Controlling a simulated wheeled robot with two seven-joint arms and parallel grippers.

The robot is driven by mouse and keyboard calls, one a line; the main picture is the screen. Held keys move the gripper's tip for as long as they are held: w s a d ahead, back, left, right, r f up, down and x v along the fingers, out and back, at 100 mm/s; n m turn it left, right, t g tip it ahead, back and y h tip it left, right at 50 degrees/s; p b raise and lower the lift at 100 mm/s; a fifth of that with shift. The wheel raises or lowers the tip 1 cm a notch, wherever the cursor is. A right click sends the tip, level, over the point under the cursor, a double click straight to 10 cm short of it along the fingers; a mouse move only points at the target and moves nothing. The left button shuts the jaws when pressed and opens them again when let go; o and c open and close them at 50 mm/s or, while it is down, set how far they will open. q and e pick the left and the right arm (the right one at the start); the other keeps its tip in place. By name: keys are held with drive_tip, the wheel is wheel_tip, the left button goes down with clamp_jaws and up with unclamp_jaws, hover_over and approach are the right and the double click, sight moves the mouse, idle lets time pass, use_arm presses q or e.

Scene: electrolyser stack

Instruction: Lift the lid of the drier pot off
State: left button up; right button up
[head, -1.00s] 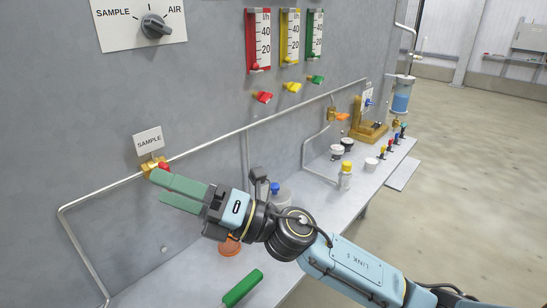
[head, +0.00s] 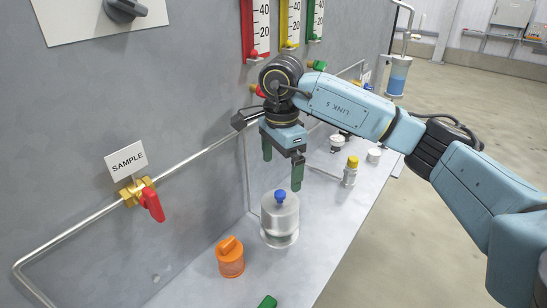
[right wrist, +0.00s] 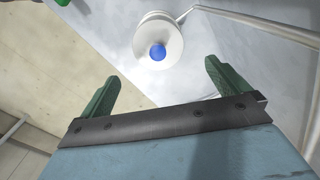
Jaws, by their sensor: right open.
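The pot I take for the drier pot (head: 279,237) is a pale grey and clear cylinder standing upright on the bench. Its grey lid (head: 281,212) is on it and carries a round blue knob (head: 280,196). My right gripper (head: 282,167) points down with its green fingers apart and empty, above and slightly behind the pot. In the right wrist view, the blue knob (right wrist: 158,52) and round white lid (right wrist: 172,38) appear beyond the open fingers (right wrist: 162,72), apart from them. My left gripper is not in view.
An orange capped jar (head: 230,260) stands in front of the pot. A yellow-capped bottle (head: 350,172) and white-topped jars (head: 374,155) are farther back. The wall, with a pipe and red-handled sample valve (head: 150,203), borders the left. A green object (head: 267,301) lies at the bottom edge.

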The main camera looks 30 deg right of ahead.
hover_over(280, 201)
drive_tip(key=f, duration=0.4)
drive_tip(key=shift+w+d+f, duration=0.2)
drive_tip(key=shift+d+f, duration=0.1)
wheel_tip(280, 201, down, 7)
drive_tip(key=shift+w+r+p, duration=0.1)
drive_tip(key=shift+p, duration=0.3)
drive_tip(key=shift+f, duration=0.65)
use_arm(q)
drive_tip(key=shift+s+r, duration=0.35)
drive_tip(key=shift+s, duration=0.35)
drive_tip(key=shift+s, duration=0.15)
use_arm(e)
drive_tip(key=shift+c, duration=0.4)
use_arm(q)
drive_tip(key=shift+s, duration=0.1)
use_arm(e)
drive_tip(key=shift+r, duration=0.1)
drive_tip(key=c, duration=1)
